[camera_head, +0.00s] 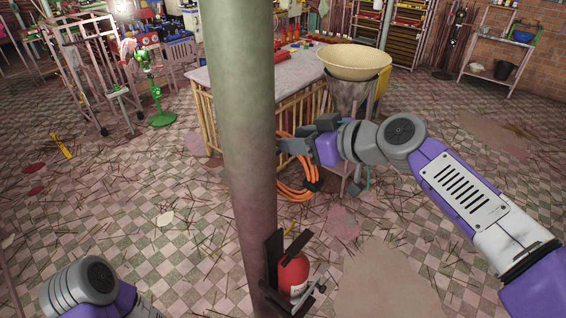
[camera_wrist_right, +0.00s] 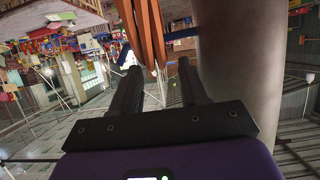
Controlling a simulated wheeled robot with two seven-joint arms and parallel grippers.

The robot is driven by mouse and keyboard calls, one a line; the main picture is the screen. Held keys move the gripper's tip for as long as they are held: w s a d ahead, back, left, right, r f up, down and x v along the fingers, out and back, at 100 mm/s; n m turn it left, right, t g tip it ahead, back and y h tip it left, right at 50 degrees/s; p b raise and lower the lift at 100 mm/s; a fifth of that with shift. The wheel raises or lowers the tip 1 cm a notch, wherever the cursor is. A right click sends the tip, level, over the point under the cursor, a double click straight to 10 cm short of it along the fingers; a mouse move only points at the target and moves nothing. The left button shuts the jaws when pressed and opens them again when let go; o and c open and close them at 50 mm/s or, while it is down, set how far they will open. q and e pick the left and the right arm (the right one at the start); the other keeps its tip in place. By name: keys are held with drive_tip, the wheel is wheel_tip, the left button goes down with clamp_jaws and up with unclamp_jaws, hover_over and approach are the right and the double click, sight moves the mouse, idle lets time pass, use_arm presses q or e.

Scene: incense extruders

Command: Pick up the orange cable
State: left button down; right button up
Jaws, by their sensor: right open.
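The orange cable (camera_head: 293,190) is a looped coil hanging beside the green pillar, partly hidden behind the pillar and my right gripper. My right gripper (camera_head: 304,137) is at the upper part of the coil, to the right of the pillar. In the right wrist view the orange cable (camera_wrist_right: 150,38) appears as several strands side by side. They lie in line with the gap between the two open fingers of my right gripper (camera_wrist_right: 155,72), around their tips. I cannot tell whether the fingers touch it. Only part of my left arm shows at the lower left; its gripper is out of view.
The thick green pillar (camera_head: 238,110) stands close to the gripper. A red fire extinguisher (camera_head: 294,277) is mounted low on it. A table (camera_head: 225,78) stands behind, with a large cream bowl (camera_head: 352,62) on a stand at its right. The tiled floor is littered with sticks.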

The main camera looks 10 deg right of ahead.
sight(284, 135)
drive_tip(key=x, duration=0.4)
drive_tip(key=shift+w+f+p, duration=0.2)
drive_tip(key=shift+w+p, duration=0.1)
drive_tip(key=shift+w, duration=0.05)
clamp_jaws()
drive_tip(key=shift+r, duration=0.1)
idle(1.0)
